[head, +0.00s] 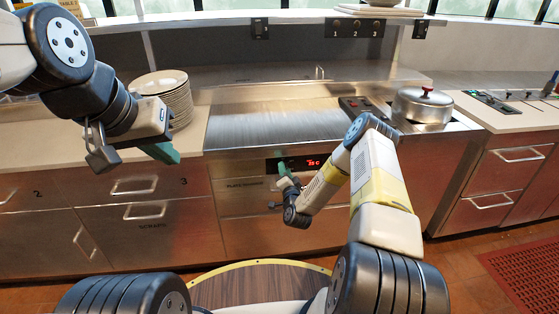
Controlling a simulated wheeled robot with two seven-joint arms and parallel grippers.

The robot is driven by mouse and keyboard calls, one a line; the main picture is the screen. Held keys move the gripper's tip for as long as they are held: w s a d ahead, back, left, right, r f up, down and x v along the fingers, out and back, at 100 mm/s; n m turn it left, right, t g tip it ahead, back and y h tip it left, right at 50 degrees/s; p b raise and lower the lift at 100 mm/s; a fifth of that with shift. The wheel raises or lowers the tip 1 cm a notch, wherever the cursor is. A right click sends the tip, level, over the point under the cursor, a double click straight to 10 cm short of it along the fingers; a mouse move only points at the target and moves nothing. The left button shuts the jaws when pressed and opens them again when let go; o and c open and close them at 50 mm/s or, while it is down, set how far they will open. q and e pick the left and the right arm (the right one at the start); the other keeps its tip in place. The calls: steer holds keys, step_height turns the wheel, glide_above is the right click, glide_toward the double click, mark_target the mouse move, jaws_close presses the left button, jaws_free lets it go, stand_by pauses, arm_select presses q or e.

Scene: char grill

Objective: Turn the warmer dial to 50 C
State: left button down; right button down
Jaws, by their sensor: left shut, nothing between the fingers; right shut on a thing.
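The warmer (242,170) is a steel drawer front below the griddle, with small, unclear lettering on its left. Its display (314,163) glows red and seems to read about 35 C, though the digits are small. My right gripper (284,169) is against the warmer front, just left of the display, shut on the warmer dial. The dial itself is hidden by the green fingers. My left gripper (165,153) is shut and empty, raised in front of the counter near the plates.
A stack of plates (162,94) stands on the left counter, close behind my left gripper. A lidded pot (422,105) stands right of the bare griddle top (270,122). Drawers with bar handles line both sides. A red floor mat (525,272) lies at the lower right.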

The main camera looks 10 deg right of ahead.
steer(key=shift+m, duration=0.6)
steer(key=c, duration=1.1)
jaws_free()
steer(key=shift+o, duration=0.2)
steer(key=s, duration=0.8)
steer(key=shift+d, duration=0.15)
